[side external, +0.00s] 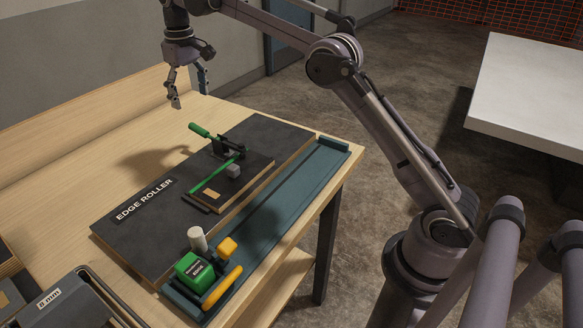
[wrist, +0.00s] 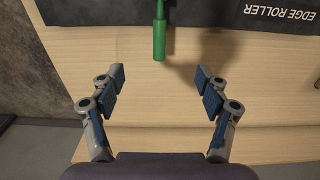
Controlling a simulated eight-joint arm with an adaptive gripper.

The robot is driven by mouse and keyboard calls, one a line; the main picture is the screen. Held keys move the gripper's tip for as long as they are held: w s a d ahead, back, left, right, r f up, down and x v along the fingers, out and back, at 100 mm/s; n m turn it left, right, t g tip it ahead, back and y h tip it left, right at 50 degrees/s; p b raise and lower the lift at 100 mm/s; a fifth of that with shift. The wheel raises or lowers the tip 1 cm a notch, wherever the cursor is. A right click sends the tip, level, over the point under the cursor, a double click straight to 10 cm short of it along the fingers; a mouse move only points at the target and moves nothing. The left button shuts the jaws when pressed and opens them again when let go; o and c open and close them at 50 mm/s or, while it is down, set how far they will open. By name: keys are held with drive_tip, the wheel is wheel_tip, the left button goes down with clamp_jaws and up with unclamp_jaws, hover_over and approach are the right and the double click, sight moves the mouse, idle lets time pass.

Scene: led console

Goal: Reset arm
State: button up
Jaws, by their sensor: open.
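My gripper (side external: 187,98) hangs above the far part of the wooden table (side external: 80,168), open and empty, clear of everything. In the wrist view, my gripper (wrist: 160,93) has its two fingers wide apart over bare wood. A green handle (side external: 199,130) belongs to a tool on a small board (side external: 235,184) on the black mat (side external: 130,245) marked EDGE ROLLER. The end of the green handle (wrist: 160,40) lies ahead of the fingers in the wrist view, not touching them.
A teal tray (side external: 300,190) runs along the table's right edge. At its near end are a green block (side external: 192,270), a white cylinder (side external: 197,239) and yellow parts (side external: 222,287). A dark box marked 8 mm (side external: 70,300) stands near left. A white table (side external: 530,90) is behind right.

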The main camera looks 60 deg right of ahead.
drive_tip(key=s+a+r+t, duration=0.1)
drive_tip(key=s+r+t, duration=0.1)
drive_tip(key=s, duration=0.6)
drive_tip(key=s+r+t, duration=0.2)
drive_tip(key=s+r, duration=0.1)
drive_tip(key=s, duration=0.4)
drive_tip(key=s+f+t, duration=0.1)
drive_tip(key=s+f, duration=0.5)
drive_tip(key=s, duration=0.2)
drive_tip(key=s+a+f+t, duration=0.1)
drive_tip(key=s+f, duration=0.5)
drive_tip(key=s, duration=0.3)
drive_tip(key=shift+s+f+t, duration=0.2)
drive_tip(key=shift+t, duration=0.2)
